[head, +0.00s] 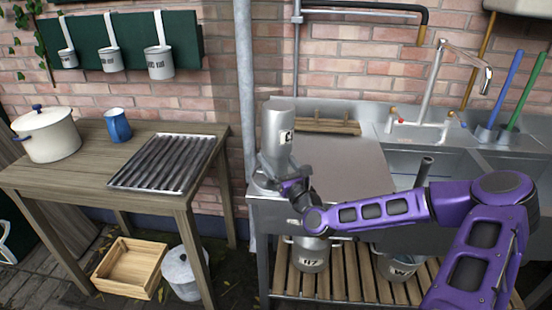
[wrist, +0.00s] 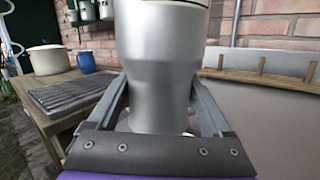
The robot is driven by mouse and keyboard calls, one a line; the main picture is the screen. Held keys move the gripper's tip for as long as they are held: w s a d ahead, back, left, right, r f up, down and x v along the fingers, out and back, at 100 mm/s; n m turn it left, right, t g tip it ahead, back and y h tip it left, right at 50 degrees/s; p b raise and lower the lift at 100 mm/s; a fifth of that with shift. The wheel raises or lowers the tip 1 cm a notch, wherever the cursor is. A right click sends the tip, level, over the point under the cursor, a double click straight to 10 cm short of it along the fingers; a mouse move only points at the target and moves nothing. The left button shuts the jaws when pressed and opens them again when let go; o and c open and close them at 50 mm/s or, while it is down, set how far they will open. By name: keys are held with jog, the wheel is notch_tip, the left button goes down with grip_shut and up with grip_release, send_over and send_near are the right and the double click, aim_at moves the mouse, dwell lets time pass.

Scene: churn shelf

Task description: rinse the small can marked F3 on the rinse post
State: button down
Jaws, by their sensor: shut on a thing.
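A small grey metal can (head: 276,135) is in my gripper (head: 290,187), at the left end of the steel sink counter. It looks upside down, with its wide body up and its narrower part down between the fingers. Its black-on-white mark is turned partly away, and I cannot read it fully. The can also fills the middle of the wrist view (wrist: 163,70), with a finger on each side. A round metal fitting (head: 262,181) shows at the counter corner just below the can. The can hides most of it, so I cannot tell whether they touch.
A wooden table (head: 85,160) on the left holds a ribbed rack (head: 163,162), a blue mug (head: 118,126) and a cream pot (head: 48,134). Several cans hang on a green board (head: 187,33). Two larger cans (head: 310,258) (head: 397,267) stand on the slatted shelf. The counter top (head: 335,165) is mostly clear.

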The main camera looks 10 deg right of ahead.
jog(key=shift+r+p, duration=2.3)
jog(key=shift+r, duration=1.15)
